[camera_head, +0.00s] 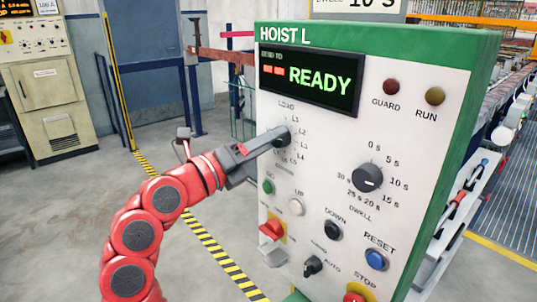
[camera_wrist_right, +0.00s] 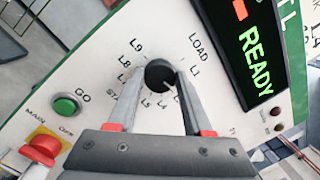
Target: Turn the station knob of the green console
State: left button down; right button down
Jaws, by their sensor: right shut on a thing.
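The green console (camera_head: 486,60) has a white front marked HOIST L, and its display (camera_head: 310,77) reads READY. The station knob (camera_wrist_right: 159,73) is black and round, inside a ring of labels with LOAD and L-numbers. My right gripper (camera_wrist_right: 161,78) is shut on the station knob, one finger on each side, as the right wrist view shows. In the head view the gripper (camera_head: 279,138) reaches the knob from the left and hides much of it and some labels. A pale pointer mark seems to show on the knob, but its exact setting is hard to read. My left gripper is not in view.
The dwell knob (camera_head: 367,178) sits to the right on the same panel. Below are the green GO button (camera_head: 268,187), white UP button (camera_head: 296,206), black DOWN button (camera_head: 333,229), blue RESET button (camera_head: 375,259) and red switch (camera_head: 271,229). Open floor lies left.

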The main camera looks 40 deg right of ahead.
jog(key=m+b, duration=0.2)
jog(key=m, duration=0.3)
jog(key=m+g+b, duration=0.1)
jog(key=m+b, duration=0.1)
jog(key=m, duration=0.2)
jog(key=shift+m+g+b, duration=0.3)
jog(key=shift+m+b, duration=0.05)
jog(key=shift+m, duration=0.05)
jog(key=shift+c, duration=1.6)
grip_release()
jog(key=a+f, duration=0.1)
jog(key=a, duration=1.6)
jog(key=shift+s+a+f, duration=0.15)
jog(key=shift+f, duration=0.2)
